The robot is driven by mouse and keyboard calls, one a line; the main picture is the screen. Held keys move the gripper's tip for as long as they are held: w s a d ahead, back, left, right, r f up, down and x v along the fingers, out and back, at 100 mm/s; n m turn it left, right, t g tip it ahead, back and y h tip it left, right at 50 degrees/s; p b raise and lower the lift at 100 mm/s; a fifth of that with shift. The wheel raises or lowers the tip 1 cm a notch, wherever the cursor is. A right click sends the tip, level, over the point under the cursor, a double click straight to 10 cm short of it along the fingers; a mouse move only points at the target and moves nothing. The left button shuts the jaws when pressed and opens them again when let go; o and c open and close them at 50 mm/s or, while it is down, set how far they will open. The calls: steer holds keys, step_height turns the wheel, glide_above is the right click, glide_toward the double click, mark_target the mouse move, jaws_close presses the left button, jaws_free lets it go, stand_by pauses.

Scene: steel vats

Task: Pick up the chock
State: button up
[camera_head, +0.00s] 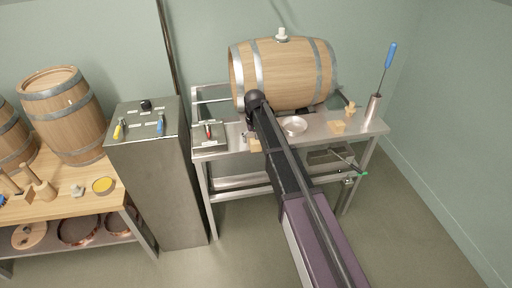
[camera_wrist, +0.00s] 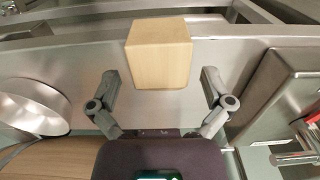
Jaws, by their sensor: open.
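A pale wooden block, which looks like the chock (camera_wrist: 158,52), sits on the steel stand near its edge. It also shows in the head view (camera_head: 255,145), partly hidden by my arm. My gripper (camera_wrist: 159,82) is open, with one finger on either side of the block's near end in the wrist view. The block is mostly beyond the fingertips, and I see a gap on both sides. Whether the fingers are level with it is hard to tell. In the head view my gripper is mostly hidden behind my arm.
A barrel (camera_head: 290,75) lies on the steel stand (camera_head: 228,142). A steel cabinet (camera_head: 150,180) stands left of the stand.

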steer(key=shift+f+b, duration=0.5)
steer(key=shift+f, duration=0.25)
steer(key=c, duration=1.2)
steer(key=shift+r, duration=0.15)
steer(key=shift+c, duration=0.2)
step_height(320, 180, up, 4)
steer(key=p, duration=0.4)
steer(key=shift+f, duration=0.2)
steer(key=s+d+r+p, duration=0.1)
steer(key=s+d, duration=0.3)
steer(key=s, duration=1.1)
steer(key=shift+s+d, duration=0.2)
steer(key=shift+s, duration=0.05)
